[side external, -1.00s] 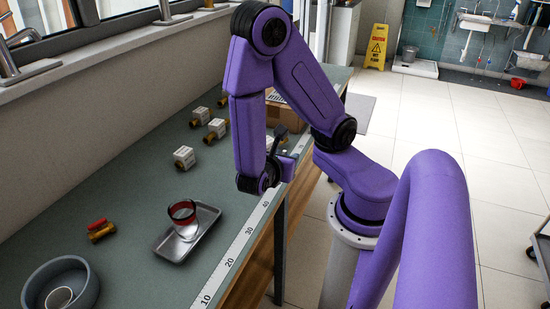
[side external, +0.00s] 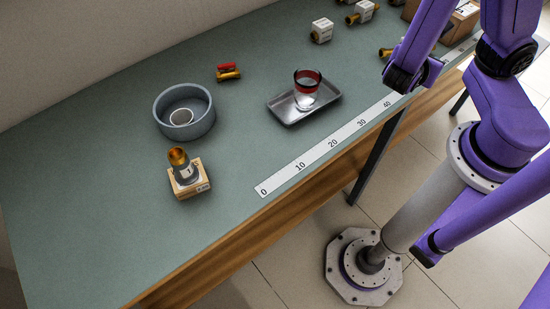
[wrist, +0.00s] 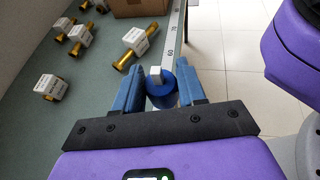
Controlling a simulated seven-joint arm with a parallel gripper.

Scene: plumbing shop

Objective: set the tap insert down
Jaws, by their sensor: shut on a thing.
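In the wrist view my gripper (wrist: 159,78) has its two blue fingers closed on a short blue cylinder with a pale square tip, which looks like the tap insert (wrist: 161,94). The insert is held near the table's edge strip, with its square tip pointing away from the palm. In the side external view my wrist is at the upper right, and the fingers and insert cannot be made out there.
A metal tray (side external: 285,113) holds a red-banded glass (side external: 307,92). A wooden block (side external: 189,189) bears a brass-topped piece (side external: 178,158). Several labelled brass fittings (wrist: 141,40) stand near a cardboard box (wrist: 138,7). The front left table is clear.

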